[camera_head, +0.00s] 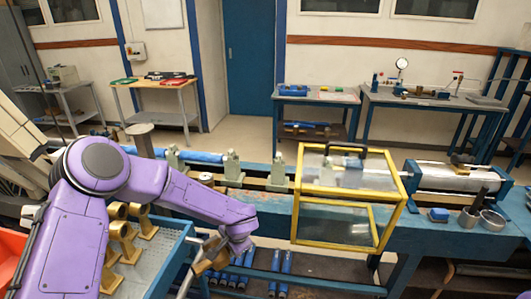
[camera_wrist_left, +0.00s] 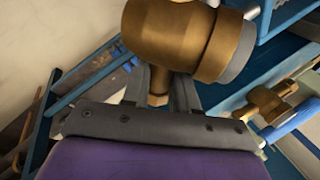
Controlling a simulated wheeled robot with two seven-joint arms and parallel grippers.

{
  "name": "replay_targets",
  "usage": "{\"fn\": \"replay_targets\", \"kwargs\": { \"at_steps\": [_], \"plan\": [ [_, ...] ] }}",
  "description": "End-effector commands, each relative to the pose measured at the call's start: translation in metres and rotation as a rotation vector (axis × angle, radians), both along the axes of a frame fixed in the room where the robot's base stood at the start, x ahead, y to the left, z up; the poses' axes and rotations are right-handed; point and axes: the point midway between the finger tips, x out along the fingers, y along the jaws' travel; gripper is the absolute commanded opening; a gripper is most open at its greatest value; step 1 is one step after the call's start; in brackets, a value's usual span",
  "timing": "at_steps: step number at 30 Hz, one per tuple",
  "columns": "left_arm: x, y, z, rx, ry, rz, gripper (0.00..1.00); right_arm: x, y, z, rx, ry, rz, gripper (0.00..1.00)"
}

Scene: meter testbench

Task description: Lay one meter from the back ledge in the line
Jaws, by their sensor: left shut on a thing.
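My left gripper (camera_head: 222,250) hangs in front of the bench, right of the blue perforated tray (camera_head: 158,262). It is shut on a brass meter (camera_head: 207,264), mostly hidden by the wrist. In the left wrist view the held meter (camera_wrist_left: 180,35) is large, its narrow brass part between the two fingers (camera_wrist_left: 160,92). Several brass meters (camera_head: 120,232) stand on the tray to the left, partly behind my left arm. The line on the bench has grey-green supports (camera_head: 231,165) and a blue pipe (camera_head: 200,156). My right gripper is not in view.
A yellow-framed clear box (camera_head: 333,243) stands over the line at the right of the supports. Several blue pipes (camera_head: 286,272) lie below the bench. An orange bin (camera_head: 10,262) is at the left.

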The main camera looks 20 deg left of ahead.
Motion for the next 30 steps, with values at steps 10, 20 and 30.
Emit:
{"fn": "replay_targets", "kwargs": {
  "at_steps": [10,20,30],
  "plan": [
    [0.054,0.069,0.104,0.260,-0.239,-0.515,0.00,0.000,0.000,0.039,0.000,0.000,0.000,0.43],
    [0.069,0.071,0.131,0.347,-0.434,-0.774,0.00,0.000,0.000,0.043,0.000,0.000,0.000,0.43],
    [0.075,0.054,0.142,0.408,-0.607,-0.924,0.00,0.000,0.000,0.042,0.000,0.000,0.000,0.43]
  ]
}}
